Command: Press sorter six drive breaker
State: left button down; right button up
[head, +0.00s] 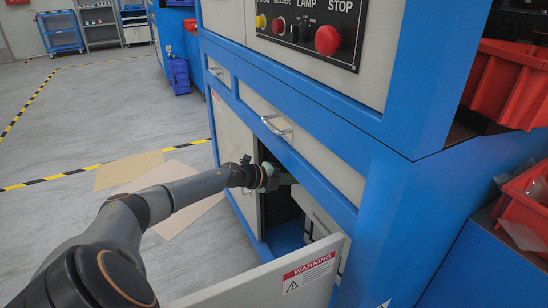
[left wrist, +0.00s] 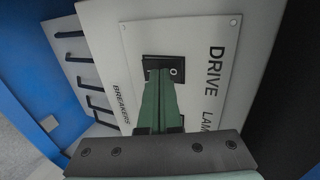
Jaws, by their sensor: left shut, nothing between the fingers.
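My left gripper (head: 287,178) reaches into the open lower compartment of the blue and grey sorter cabinet (head: 340,150) in the head view. In the left wrist view its green fingers (left wrist: 160,78) are shut together and empty. Their tips are at the black drive breaker (left wrist: 176,72), which bears a white O mark. The breaker sits on a light panel (left wrist: 195,110) lettered DRIVE, LAM... and BREAKERS. The fingers cover part of the breaker, and I cannot tell whether they touch it. My right gripper is not in view.
An open door (head: 270,285) with a red WARNING label stands in front of the compartment. A control panel with a red STOP button (head: 327,40) is above. Red bins (head: 510,85) are at the right.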

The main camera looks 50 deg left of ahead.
pick_arm(q)
jog(key=p+v, duration=0.5)
jog(key=v, duration=0.7)
jog(key=shift+f, duration=0.2)
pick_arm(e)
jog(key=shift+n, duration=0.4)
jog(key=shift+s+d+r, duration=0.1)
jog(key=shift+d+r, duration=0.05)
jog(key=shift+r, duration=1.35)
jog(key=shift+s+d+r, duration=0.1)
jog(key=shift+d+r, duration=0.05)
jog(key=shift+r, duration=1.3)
pick_arm(q)
jog(key=shift+s+a+f+p, duration=0.25)
jog(key=shift+s+f+p, duration=0.65)
jog(key=shift+s+p, duration=0.2)
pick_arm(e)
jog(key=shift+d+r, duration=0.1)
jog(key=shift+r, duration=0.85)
pick_arm(q)
jog(key=shift+w, duration=0.1)
